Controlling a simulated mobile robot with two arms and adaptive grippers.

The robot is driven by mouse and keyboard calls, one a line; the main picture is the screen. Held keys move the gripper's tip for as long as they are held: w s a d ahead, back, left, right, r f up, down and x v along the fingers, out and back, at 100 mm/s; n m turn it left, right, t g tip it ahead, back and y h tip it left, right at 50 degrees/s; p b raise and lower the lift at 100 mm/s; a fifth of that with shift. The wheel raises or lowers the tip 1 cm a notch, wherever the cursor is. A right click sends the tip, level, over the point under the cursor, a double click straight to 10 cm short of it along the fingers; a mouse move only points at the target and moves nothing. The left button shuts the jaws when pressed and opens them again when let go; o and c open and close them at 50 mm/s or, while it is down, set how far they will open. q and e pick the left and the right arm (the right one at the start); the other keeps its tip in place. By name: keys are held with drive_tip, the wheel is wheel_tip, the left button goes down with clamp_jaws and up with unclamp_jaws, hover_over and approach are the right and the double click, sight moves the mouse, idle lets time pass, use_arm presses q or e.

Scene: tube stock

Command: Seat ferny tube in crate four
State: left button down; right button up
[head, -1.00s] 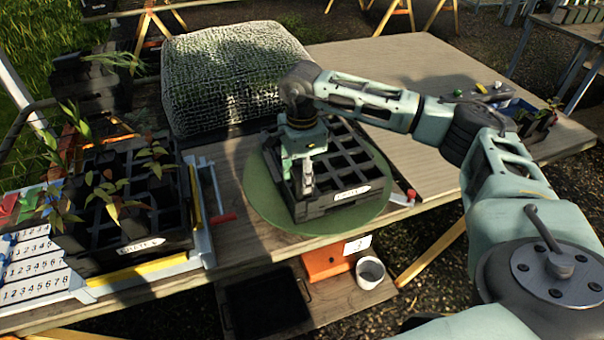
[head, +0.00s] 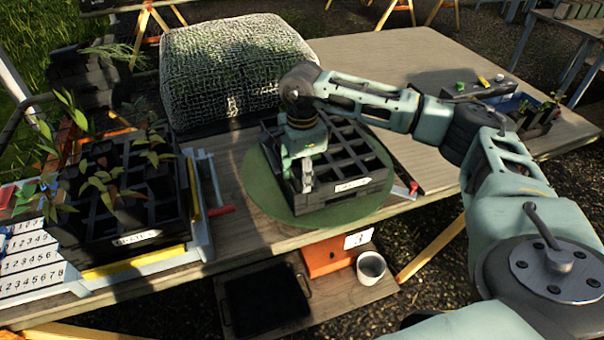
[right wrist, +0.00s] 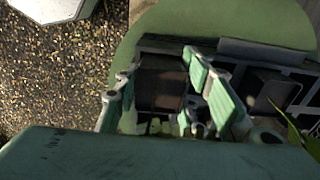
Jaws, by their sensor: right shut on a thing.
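A black crate (head: 375,190) with many square cells and a white label stands on a round green turntable (head: 270,195); the label is too small to read. My right gripper (head: 307,183) points down over its front left cell. In the right wrist view my right gripper (right wrist: 158,85) has its fingers on both sides of a dark brown block (right wrist: 160,88), which looks like a tube in or above an end cell. Its plant is mostly hidden; I cannot make out ferny leaves on it. A green leaf (right wrist: 297,130) shows at the right edge there. My left gripper is out of view.
A second black crate (head: 165,240) with leafy plants stands at the left beside a numbered board (head: 30,265). Fern-like leaves (head: 110,49) show behind it. A mesh-covered block (head: 235,75) stands behind the turntable.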

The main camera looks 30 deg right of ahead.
drive_tip(key=shift+s+a+f+b, duration=0.1)
drive_tip(key=shift+s+f+b, duration=0.25)
drive_tip(key=shift+f, duration=0.2)
drive_tip(key=o, duration=1.1)
drive_tip(key=shift+o, duration=1.3)
drive_tip(key=shift+w+f, duration=0.15)
drive_tip(key=shift+w, duration=0.05)
wheel_tip(320, 180, up, 12)
drive_tip(key=shift+w+r, duration=0.1)
drive_tip(key=shift+r, duration=0.15)
